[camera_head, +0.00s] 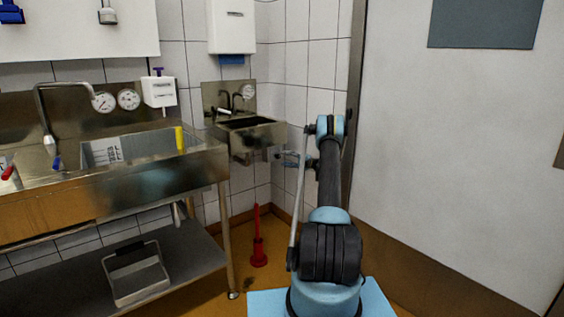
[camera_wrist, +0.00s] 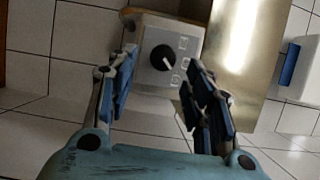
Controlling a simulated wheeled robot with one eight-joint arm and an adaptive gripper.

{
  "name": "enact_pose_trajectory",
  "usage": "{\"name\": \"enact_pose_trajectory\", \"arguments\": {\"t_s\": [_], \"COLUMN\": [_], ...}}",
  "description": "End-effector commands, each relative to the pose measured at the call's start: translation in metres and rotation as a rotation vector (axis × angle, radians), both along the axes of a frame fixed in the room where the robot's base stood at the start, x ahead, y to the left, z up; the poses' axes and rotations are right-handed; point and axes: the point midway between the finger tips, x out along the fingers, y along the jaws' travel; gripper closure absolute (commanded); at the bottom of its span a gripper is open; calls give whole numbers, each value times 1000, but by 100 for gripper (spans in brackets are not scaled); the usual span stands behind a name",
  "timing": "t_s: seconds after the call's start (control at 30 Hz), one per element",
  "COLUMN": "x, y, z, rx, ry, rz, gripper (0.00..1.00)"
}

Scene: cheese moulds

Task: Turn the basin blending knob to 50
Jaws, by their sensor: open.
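A black round knob (camera_wrist: 163,57) with a white pointer line sits on a pale grey box in the wrist view. The pointer runs towards the lower right of the picture. Small printed marks lie beside the knob; I cannot read them. My gripper (camera_wrist: 155,95) is open, its two blue-padded fingers apart, with the knob box beyond and between them. The fingers do not appear to be closed on the knob. In the head view my gripper (camera_head: 285,157) is beside the small steel basin (camera_head: 245,137) in the corner; I cannot make out the knob there.
A steel surface (camera_wrist: 237,40) stands right of the knob box in the wrist view. A large steel sink (camera_head: 120,170) with gauges is at the left. A white dispenser (camera_head: 231,27) hangs above the basin. A red plunger-like object (camera_head: 258,252) stands on the floor. A wide pale door is at the right.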

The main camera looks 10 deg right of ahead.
Motion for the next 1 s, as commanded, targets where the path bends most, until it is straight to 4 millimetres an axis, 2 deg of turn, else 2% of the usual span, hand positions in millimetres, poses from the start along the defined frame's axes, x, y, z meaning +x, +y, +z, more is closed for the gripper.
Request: {"name": "enact_pose_trajectory", "arguments": {"t_s": [0.1, 0.2, 0.63, 0.77, 1.0], "x": [-11, -17, -21, -25, -49], "y": [-16, -23, -24, -16, 14], "z": [-1, -1, 3, 20, 71], "rx": [0, -1, -6, -35, -144], "ry": [0, 1, 2, 12, 45], "rz": [-2, -1, 1, 11, 45], "gripper": [53, 53, 53, 53, 53]}}
